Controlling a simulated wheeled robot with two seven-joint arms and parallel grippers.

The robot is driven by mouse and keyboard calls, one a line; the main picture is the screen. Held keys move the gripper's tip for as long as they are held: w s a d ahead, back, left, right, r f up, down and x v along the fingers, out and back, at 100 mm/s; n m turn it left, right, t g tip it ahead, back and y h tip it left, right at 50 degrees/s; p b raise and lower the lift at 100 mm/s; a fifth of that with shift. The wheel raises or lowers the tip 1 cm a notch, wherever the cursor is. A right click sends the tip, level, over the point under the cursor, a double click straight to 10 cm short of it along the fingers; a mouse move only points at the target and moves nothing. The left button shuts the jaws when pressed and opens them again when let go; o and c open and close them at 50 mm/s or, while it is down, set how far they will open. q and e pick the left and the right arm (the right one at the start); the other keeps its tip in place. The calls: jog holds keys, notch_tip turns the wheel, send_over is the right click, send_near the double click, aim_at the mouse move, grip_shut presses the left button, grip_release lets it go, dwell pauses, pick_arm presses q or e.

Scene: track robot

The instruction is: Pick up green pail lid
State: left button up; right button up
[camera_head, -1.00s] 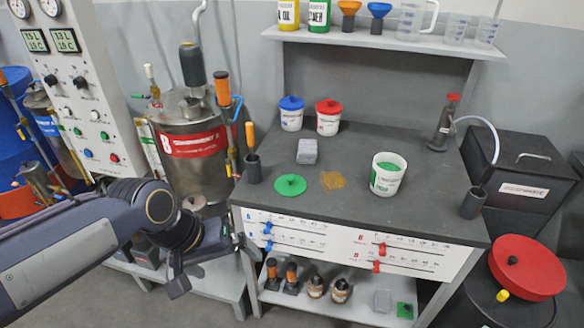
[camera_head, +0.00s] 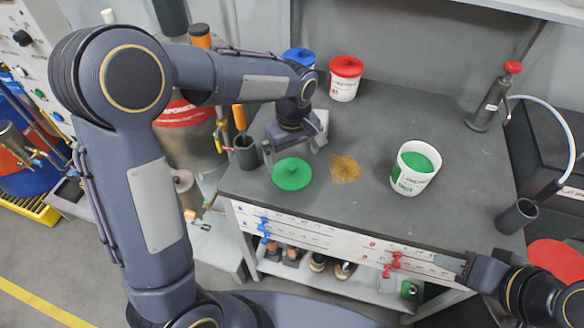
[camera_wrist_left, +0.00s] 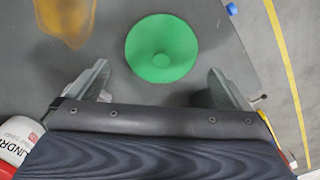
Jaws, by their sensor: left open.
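The green pail lid (camera_head: 291,174), a round disc with a small central knob, lies flat on the dark workbench (camera_head: 350,215) near its left front edge. My left gripper (camera_head: 293,150) is open and empty above the bench, just behind the lid in the head view. In the left wrist view the lid (camera_wrist_left: 161,48) lies ahead of and between the open fingers (camera_wrist_left: 160,84), apart from them. The white pail with green contents (camera_head: 414,170) stands open to the right. My right gripper (camera_head: 474,270) is at the bench's front right; its jaws are unclear.
A brownish spill (camera_head: 345,168) lies right of the lid. A black cup holding an orange-handled tool (camera_head: 246,155) stands to its left. Blue-lidded (camera_head: 299,57) and red-lidded (camera_head: 345,78) pails stand behind, with a grey block partly hidden by my left gripper. Bare bench lies around the white pail.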

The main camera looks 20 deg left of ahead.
aim_at(291, 167)
pick_arm(q)
jog(key=f, duration=0.5)
jog(key=shift+a+f+p, duration=0.15)
jog(key=shift+a+p, duration=0.05)
jog(key=shift+p, duration=0.15)
jog(key=c, duration=0.7)
